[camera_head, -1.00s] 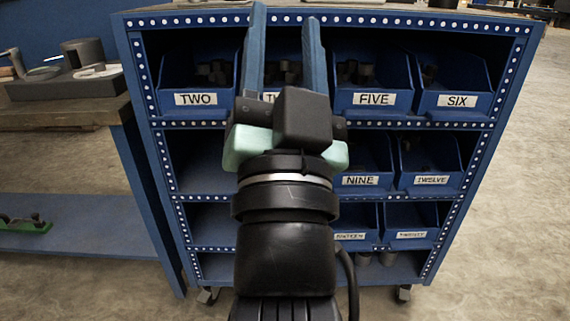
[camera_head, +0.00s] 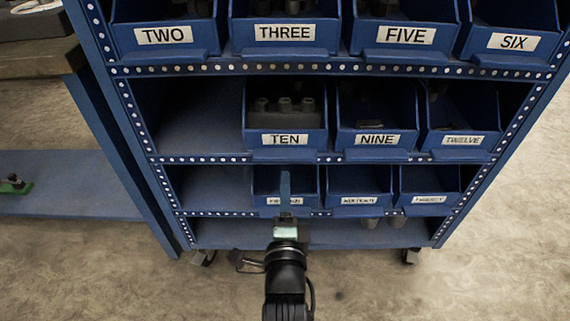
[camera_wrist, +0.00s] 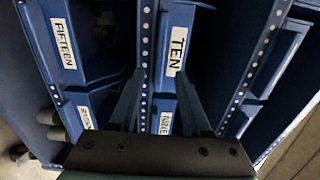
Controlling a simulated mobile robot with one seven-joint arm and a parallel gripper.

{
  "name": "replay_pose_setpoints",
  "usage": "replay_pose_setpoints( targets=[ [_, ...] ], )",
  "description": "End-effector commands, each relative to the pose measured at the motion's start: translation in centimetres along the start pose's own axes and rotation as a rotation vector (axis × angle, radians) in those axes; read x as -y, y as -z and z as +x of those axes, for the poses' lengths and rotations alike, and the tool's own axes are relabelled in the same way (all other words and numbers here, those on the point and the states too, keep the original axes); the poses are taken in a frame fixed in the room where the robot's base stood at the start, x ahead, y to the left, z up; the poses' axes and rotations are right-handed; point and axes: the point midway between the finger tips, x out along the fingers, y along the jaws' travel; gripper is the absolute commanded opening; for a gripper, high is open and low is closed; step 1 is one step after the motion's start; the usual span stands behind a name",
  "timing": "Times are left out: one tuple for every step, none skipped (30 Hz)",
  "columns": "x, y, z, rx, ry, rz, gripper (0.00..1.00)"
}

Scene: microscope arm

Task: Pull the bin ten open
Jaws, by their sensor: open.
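Bin ten (camera_head: 285,122) is a blue open-topped bin with a white TEN label, on the rack's second shown shelf, left of bin nine. Dark cylindrical parts stand in it. In the wrist view bin ten (camera_wrist: 177,50) appears sideways, its label ahead of my fingertips. My gripper (camera_head: 285,176) is open and empty, below bin ten in the head view and in front of the bin labelled FIFTEEN, partly covering that label. In the wrist view its two fingers (camera_wrist: 160,75) are spread apart. I cannot tell whether either finger touches a bin.
Bin nine (camera_head: 376,120) and bin twelve (camera_head: 460,122) stand to the right on the same shelf. Bin fifteen (camera_head: 262,185) is directly below. The shelf space left of bin ten (camera_head: 200,125) is empty. Studded shelf edges (camera_head: 200,159) run between rows.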

Motion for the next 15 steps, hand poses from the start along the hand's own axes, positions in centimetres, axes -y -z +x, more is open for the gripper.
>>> replay_pose_setpoints(
  targets=[
    [-0.2, -0.1, 1.1, 0.002, 0.003, 0.0, 0.47],
    [-0.2, -0.1, 1.6, 0.001, 0.004, 0.0, 0.47],
    [-0.2, -0.1, 2.3, 0.001, 0.004, 0.0, 0.47],
    [-0.2, -0.1, 2.8, 0.001, 0.004, 0.0, 0.47],
    [-0.2, -0.1, 3.4, 0.001, 0.003, 0.0, 0.47],
    [-0.2, 0.0, 4.0, 0.001, 0.003, 0.0, 0.47],
    [-0.2, 0.0, 4.5, 0.0, 0.003, 0.0, 0.47],
    [-0.2, 0.0, 5.0, 0.0, 0.003, 0.0, 0.47],
    [-0.2, 0.0, 5.6, 0.0, 0.003, 0.0, 0.47],
    [-0.1, 0.0, 6.0, -0.001, 0.003, 0.0, 0.47],
    [-0.1, 0.0, 6.4, -0.001, 0.002, -0.001, 0.47],
    [-0.2, 0.0, 6.9, -0.001, 0.001, -0.001, 0.47],
    [-0.2, 0.0, 7.2, 0.0, 0.001, -0.001, 0.47],
    [-0.1, 0.0, 7.5, 0.0, 0.001, -0.001, 0.47],
    [-0.1, 0.0, 7.8, 0.0, 0.001, -0.001, 0.47]
  ],
)
